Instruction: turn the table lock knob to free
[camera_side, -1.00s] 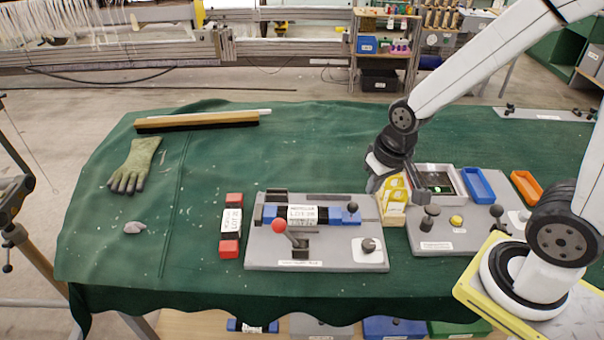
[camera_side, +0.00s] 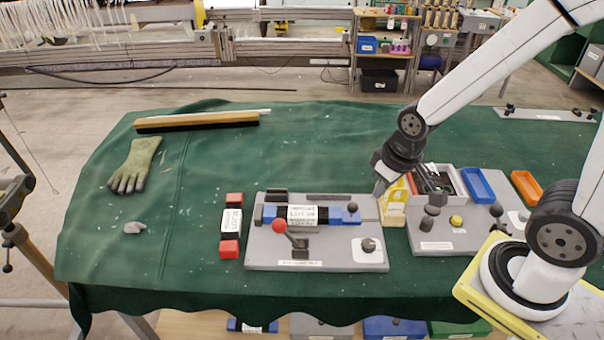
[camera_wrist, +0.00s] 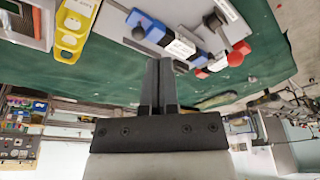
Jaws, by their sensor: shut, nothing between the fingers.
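The left grey panel carries a small dark knob (camera_side: 368,245) on a white plate at its front right. The right grey panel carries a dark upright knob (camera_side: 431,214), a yellow button (camera_side: 456,220) and another dark knob (camera_side: 496,211). The labels are too small to read, so I cannot tell which is the table lock knob. My gripper (camera_wrist: 166,62) is shut and empty in the wrist view, its two dark fingers together. In the side view it is over the tray area behind the right panel, its tips hard to make out. The wrist view shows no contact with a knob.
A yellow holder (camera_side: 393,208) stands between the panels. A red-ball lever (camera_side: 279,226) rises from the left panel. Blue (camera_side: 478,185) and orange (camera_side: 526,187) trays lie at the right. A glove (camera_side: 135,166) and brush (camera_side: 197,122) lie left, with open green cloth between.

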